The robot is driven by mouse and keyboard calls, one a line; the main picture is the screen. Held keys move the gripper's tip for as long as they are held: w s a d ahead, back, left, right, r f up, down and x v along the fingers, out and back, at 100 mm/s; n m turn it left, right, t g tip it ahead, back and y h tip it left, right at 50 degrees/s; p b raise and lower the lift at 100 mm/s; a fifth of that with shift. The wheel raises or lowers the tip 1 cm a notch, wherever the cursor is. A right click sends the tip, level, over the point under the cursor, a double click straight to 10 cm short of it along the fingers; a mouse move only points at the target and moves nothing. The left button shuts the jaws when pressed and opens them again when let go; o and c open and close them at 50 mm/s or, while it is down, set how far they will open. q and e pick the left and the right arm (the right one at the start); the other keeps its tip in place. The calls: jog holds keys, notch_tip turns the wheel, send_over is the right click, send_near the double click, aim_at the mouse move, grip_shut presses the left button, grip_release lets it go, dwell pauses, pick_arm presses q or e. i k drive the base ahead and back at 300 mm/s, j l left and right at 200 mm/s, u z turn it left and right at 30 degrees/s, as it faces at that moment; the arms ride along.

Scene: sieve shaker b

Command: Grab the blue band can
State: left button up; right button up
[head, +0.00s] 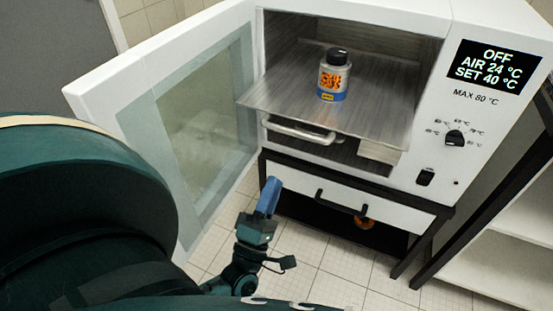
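The blue band can (334,75) is a small upright can with a black cap, an orange label and a blue band at its bottom. It stands on the metal shelf (285,98), which sticks out of the open oven. My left gripper (269,190) is below and to the left of the can, lower than the shelf and apart from both. Its blue fingers point up, but they overlap in this view and their opening does not show. My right gripper is not in view.
The white oven door (165,45) with its glass pane stands open on the left. The oven's panel (494,65) reads OFF, AIR 24 °C, SET 40 °C. A white drawer (350,203) with a black handle is under the oven. A white rack (500,240) stands at right.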

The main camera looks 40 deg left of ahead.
aim_at(333, 84)
jog(key=k+l, duration=0.2)
jog(key=k, duration=0.3)
jog(key=k+l, duration=0.15)
jog(key=k, duration=0.35)
